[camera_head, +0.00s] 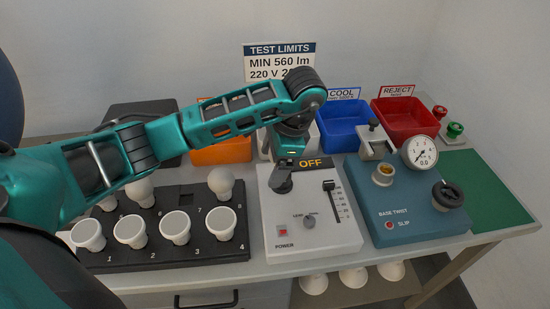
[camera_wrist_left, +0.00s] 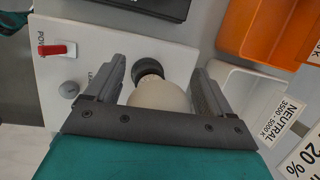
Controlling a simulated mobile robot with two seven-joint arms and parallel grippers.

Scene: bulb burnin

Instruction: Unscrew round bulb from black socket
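The round bulb (camera_wrist_left: 159,97) is cream white and shows in the left wrist view, lined up with the black socket (camera_wrist_left: 147,70) on the white test box (camera_wrist_left: 70,75). My left gripper (camera_wrist_left: 157,72) is open, with one finger on each side of the bulb. Small gaps seem to show between bulb and fingers. In the head view my left gripper (camera_head: 282,180) points down over the back left of the test box (camera_head: 310,238) and hides the bulb and most of the socket. The display on the box reads OFF. My right gripper is not in view.
A black numbered tray (camera_head: 160,253) with several bulbs stands left. A blue base-twist gauge unit (camera_head: 405,232) stands right. Orange (camera_head: 222,155), blue (camera_head: 343,138) and red (camera_head: 404,130) bins line the back.

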